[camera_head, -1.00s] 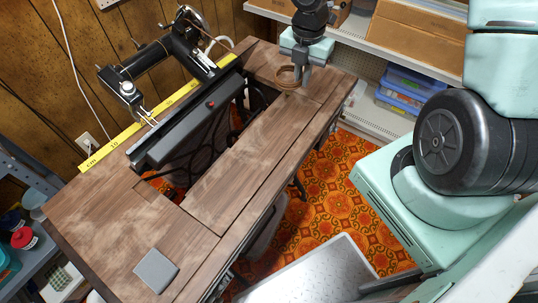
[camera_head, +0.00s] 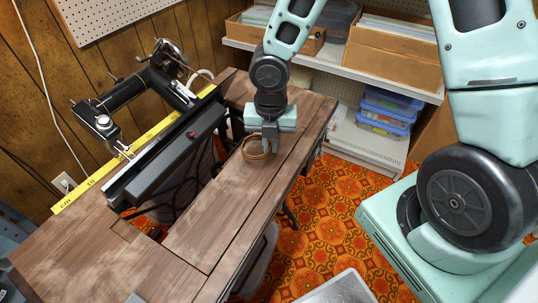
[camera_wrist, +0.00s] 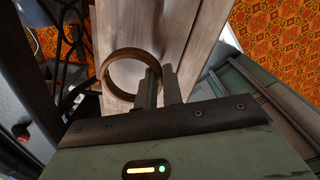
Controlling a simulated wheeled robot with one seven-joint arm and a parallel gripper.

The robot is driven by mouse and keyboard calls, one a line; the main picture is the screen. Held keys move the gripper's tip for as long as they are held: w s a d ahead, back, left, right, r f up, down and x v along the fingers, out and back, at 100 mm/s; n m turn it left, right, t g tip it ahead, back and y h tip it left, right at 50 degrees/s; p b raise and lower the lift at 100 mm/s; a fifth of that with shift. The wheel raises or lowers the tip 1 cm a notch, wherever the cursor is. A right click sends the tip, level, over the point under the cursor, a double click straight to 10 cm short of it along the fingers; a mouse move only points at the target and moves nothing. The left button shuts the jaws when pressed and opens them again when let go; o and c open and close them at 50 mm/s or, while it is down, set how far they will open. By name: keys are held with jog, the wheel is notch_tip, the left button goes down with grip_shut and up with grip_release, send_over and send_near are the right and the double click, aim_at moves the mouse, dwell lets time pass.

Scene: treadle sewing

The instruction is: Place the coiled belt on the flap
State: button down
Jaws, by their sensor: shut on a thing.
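The coiled belt (camera_head: 255,147) is a brown ring. My gripper (camera_head: 268,146) is shut on the belt's right side and points down. The belt is over the far end of the flap (camera_head: 215,213), the long wooden board beside the machine opening; I cannot tell whether it touches the wood. In the wrist view the belt (camera_wrist: 107,60) is a round loop left of my gripper (camera_wrist: 160,92), with its near right rim between the fingers. The flap (camera_wrist: 150,25) shows beneath the loop, whose left edge reaches past the wood over the dark opening.
The black sewing machine (camera_head: 130,103) and its dark tilted panel (camera_head: 175,155) stand left of the flap, with a yellow ruler (camera_head: 90,195) behind. Shelves with cardboard boxes (camera_head: 390,50) and blue bins (camera_head: 388,110) stand at the back right. The near flap is clear.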

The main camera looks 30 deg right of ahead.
aim_at(270, 145)
jog(key=shift+f+b, duration=0.5)
jog(key=shift+f, duration=1.15)
jog(key=shift+f, duration=0.15)
jog(key=c, duration=1.5)
grip_release()
jog(key=shift+c, duration=0.2)
